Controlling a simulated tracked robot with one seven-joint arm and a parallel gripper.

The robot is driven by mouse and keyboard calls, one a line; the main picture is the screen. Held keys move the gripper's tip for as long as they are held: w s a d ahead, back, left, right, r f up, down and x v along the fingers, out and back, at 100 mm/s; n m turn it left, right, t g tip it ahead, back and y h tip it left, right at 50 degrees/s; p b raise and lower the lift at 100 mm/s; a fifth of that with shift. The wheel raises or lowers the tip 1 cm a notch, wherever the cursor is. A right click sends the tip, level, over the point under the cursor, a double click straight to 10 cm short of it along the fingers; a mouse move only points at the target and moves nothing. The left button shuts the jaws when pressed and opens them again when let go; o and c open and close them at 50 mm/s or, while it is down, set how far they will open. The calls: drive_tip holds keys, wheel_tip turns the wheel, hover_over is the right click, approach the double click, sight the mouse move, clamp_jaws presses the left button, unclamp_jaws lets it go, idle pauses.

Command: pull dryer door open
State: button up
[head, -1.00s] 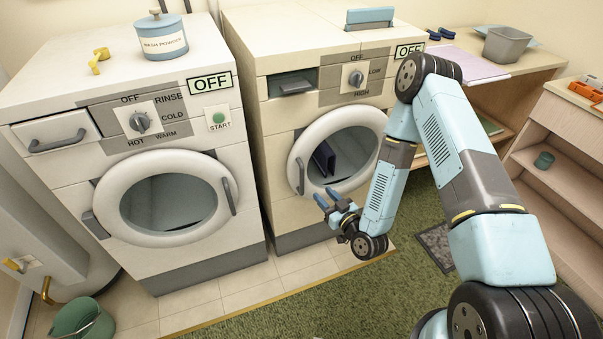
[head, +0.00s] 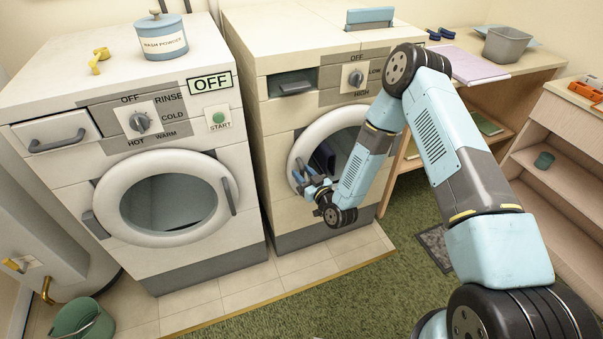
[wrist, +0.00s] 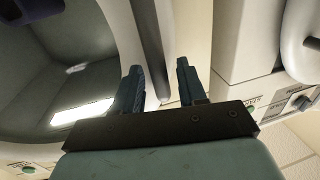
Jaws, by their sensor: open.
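The dryer (head: 282,165) is the cream machine on the right in the head view. Its round white door (head: 315,137) looks shut. A dark folded item (head: 323,157) shows behind its opening. My gripper (head: 300,174) is at the left side of this door, in front of the handle, which it largely hides in the head view. In the wrist view the grey bar handle (wrist: 148,38) runs between the two spread fingers of my gripper (wrist: 158,68). The fingers are open, one on each side of the bar. Whether either finger touches it I cannot tell.
The washing machine (head: 70,195) stands close to the left, its door shut. A wooden shelf unit (head: 572,205) and a desk (head: 540,62) are at the right. A green bucket (head: 82,322) is at lower left.

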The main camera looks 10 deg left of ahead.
drive_tip(key=shift+w+a, duration=0.35)
clamp_jaws()
idle(0.5)
